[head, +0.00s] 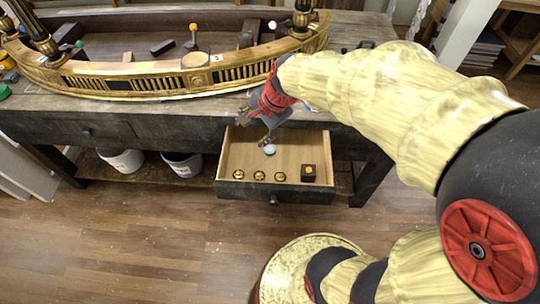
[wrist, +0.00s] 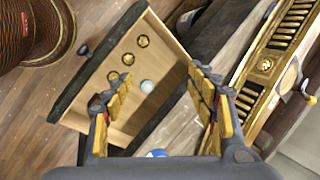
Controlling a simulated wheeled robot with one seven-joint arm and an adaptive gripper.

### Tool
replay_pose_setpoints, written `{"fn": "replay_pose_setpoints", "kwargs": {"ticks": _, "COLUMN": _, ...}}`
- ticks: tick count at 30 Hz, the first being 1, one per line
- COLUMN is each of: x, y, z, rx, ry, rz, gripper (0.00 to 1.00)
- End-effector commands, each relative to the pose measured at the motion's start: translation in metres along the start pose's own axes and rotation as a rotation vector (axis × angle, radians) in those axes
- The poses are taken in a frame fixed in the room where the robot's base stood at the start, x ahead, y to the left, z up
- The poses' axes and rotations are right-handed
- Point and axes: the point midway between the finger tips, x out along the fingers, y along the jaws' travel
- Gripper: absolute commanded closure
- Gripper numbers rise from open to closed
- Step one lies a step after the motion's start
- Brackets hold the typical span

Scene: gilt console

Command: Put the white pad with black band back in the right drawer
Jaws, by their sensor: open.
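The right drawer (head: 240,158) is pulled open from the bench. A small pale round pad (head: 269,149) lies on its floor; it also shows in the wrist view (wrist: 147,86). A black band on it cannot be made out at this size. My gripper (head: 265,141) is over the drawer, pointing down, close to the pad in the head view. In the wrist view my gripper (wrist: 157,77) is open, with its yellow-padded fingers apart and the pad visible between them. Nothing is held.
Several gold rosettes (head: 259,176) lie along the drawer's front, with a dark gold-topped block (head: 308,173) at its right. A gilt curved console piece (head: 150,78) fills the benchtop behind. Two white buckets (head: 183,165) stand below at left. A blue-and-white item (wrist: 157,153) shows beside the drawer.

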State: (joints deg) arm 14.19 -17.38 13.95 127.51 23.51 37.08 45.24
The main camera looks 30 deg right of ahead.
Motion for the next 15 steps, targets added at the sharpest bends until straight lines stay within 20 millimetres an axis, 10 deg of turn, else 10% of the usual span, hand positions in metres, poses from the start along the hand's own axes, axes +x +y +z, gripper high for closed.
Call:
{"fn": "replay_pose_setpoints", "kwargs": {"ticks": 6, "x": -0.082, "y": 0.038, "z": 0.061, "rx": -0.725, "ry": 0.066, "rz": 0.007, "gripper": 0.43}}
{"fn": "replay_pose_setpoints", "kwargs": {"ticks": 15, "x": -0.132, "y": 0.089, "z": 0.083, "rx": -1.306, "ry": 0.155, "rz": 0.063, "gripper": 0.43}}
